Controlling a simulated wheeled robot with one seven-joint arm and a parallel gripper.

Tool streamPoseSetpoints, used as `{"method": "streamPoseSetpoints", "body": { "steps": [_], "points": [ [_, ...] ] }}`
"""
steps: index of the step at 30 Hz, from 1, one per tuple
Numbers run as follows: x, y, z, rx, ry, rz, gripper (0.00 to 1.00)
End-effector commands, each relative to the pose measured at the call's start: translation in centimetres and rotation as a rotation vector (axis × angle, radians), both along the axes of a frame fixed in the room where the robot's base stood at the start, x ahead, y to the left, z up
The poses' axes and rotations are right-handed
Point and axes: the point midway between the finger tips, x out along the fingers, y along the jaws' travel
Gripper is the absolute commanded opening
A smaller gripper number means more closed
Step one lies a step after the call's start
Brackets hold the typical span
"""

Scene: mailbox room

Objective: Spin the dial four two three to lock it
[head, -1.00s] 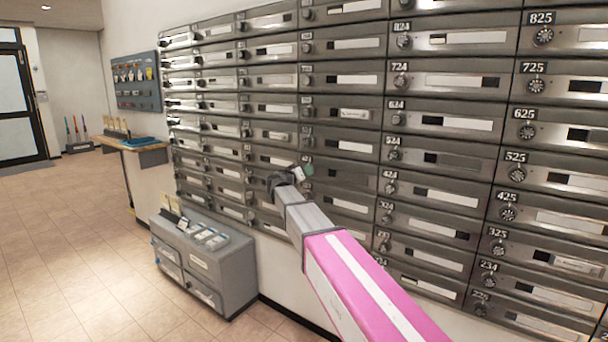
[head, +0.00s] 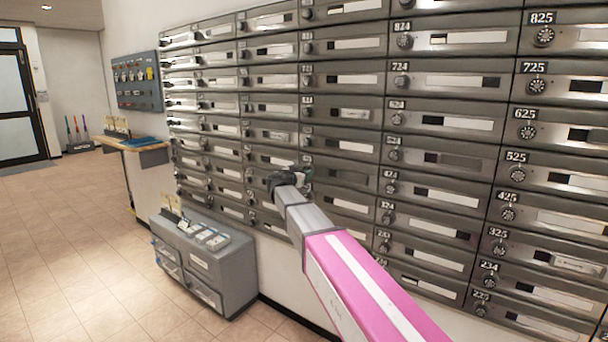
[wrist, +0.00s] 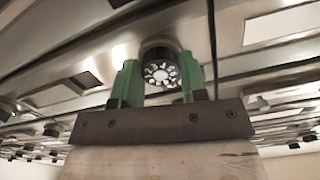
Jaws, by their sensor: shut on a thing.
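In the wrist view, a round black dial (wrist: 161,72) with pale markings on its face sits between the two green fingers of my gripper (wrist: 160,82). The fingers are shut on the dial, one on each side. In the head view my gripper (head: 303,176) is at the mailbox wall, at the end of my grey and pink arm. The dial and its box number are hidden there by my wrist and fingers. The numbers on the dial face are too small to read.
Rows of grey mailboxes (head: 440,130) with dials and label slots fill the wall. A key board (head: 137,80) hangs on the wall. The tiled floor at the left is clear.

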Motion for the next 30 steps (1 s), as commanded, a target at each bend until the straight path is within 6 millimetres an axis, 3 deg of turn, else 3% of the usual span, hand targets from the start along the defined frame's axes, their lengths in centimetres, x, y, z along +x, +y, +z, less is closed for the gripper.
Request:
{"method": "streamPoseSetpoints", "body": {
  "steps": [16, 17, 18, 30],
  "points": [
    [-0.04, -0.03, -0.12, 0.021, -0.012, -0.001, 0.16],
    [-0.04, -0.03, -0.12, 0.021, -0.012, -0.001, 0.49],
    [-0.04, -0.03, -0.11, 0.02, -0.013, -0.002, 0.62],
    [-0.55, 0.39, -0.04, 0.019, -0.013, 0.0, 0.65]
  ]
}}
